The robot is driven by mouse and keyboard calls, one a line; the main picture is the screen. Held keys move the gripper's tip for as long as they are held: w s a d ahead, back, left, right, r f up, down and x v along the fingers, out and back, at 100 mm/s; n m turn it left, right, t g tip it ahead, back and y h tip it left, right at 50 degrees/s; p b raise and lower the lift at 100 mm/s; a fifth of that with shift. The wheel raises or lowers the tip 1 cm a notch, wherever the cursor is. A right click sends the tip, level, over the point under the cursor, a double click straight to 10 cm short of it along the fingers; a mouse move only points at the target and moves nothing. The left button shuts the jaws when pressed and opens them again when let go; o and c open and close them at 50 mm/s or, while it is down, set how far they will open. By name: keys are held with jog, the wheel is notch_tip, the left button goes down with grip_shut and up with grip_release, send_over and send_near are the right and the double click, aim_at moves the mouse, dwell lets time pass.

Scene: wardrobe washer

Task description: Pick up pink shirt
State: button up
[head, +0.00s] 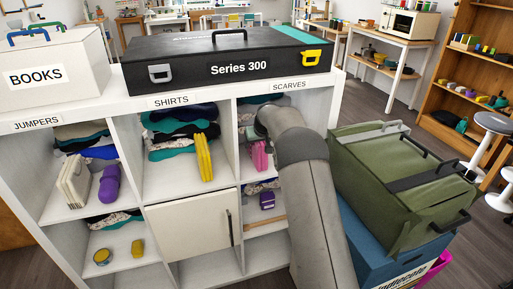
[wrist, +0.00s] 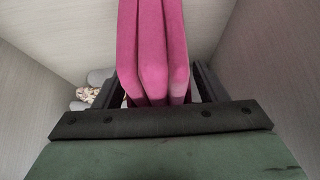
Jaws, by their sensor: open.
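The pink shirt (head: 260,156) stands folded and upright in the cubby under the SCARVES label in the head view. It also shows large in the wrist view (wrist: 153,50), as several upright pink folds. My gripper (wrist: 152,92) is open, with one dark finger on each side of the pink folds. Whether the fingers touch the cloth cannot be told. In the head view my grey arm covers the right part of that cubby, and the gripper itself is hidden there.
The white shelf (head: 188,203) has close cubby walls on both sides of my gripper. Folded yellow cloth (head: 204,157) stands in the SHIRTS cubby. A black case (head: 227,57) lies on top. A green bag (head: 398,185) sits on a blue box at the right, near my arm.

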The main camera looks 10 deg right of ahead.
jog(key=c, duration=1.3)
jog(key=shift+o, duration=0.2)
jog(key=shift+r, duration=0.15)
